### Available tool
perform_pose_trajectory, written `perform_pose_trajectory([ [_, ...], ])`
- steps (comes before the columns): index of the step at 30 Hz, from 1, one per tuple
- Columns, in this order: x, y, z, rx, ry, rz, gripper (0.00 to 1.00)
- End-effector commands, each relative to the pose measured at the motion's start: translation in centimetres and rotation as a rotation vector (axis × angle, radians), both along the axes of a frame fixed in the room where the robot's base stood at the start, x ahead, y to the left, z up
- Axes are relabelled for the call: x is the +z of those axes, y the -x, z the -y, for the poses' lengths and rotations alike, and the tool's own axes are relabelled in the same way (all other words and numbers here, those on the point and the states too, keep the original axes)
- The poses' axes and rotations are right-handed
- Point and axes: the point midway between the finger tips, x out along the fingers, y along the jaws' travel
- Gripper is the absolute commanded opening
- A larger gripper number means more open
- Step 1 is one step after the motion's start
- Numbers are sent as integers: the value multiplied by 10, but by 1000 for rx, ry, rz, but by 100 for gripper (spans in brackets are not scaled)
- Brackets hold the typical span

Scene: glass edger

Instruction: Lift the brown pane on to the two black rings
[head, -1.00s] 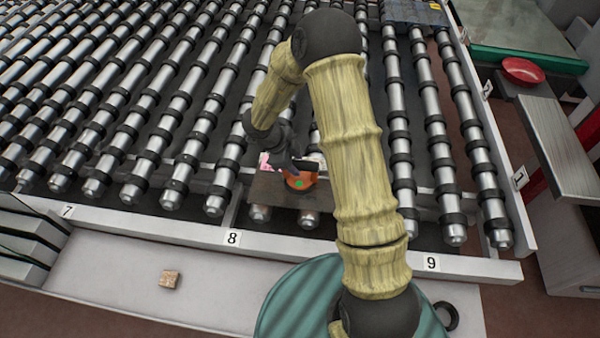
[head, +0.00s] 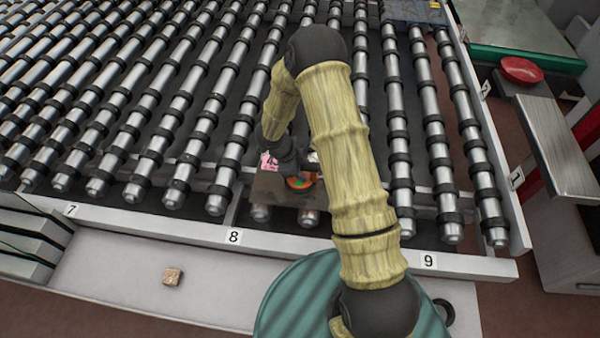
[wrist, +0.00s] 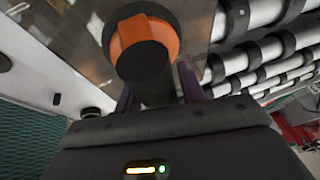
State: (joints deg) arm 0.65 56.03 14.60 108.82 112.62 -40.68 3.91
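The brown pane (head: 268,187) is see-through and lies over the near ends of two rollers in the head view. It fills the upper middle of the wrist view (wrist: 188,28). My gripper (head: 303,168) is at this handle. In the wrist view its dark purple fingers (wrist: 160,92) flank the handle's black stem; whether they press on it is unclear. Black rings (head: 235,165) sit along the rollers; which two are meant is unclear.
Rows of metal rollers (head: 428,130) fill the table behind a white front rail (head: 330,254) with number labels. A small brown block (head: 172,276) lies on the pale ledge. A red bowl (head: 521,70) stands at the upper right. My arm crosses above the pane.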

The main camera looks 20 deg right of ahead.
Motion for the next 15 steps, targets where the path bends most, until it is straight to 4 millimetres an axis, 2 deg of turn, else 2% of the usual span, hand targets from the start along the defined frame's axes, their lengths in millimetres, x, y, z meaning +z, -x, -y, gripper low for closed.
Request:
perform_pose_trajectory([
  [3,0,0,0,0,0,0,39],
  [9,0,0,0,0,0,0,0],
  [15,2,-1,0,0,1,3,0],
])
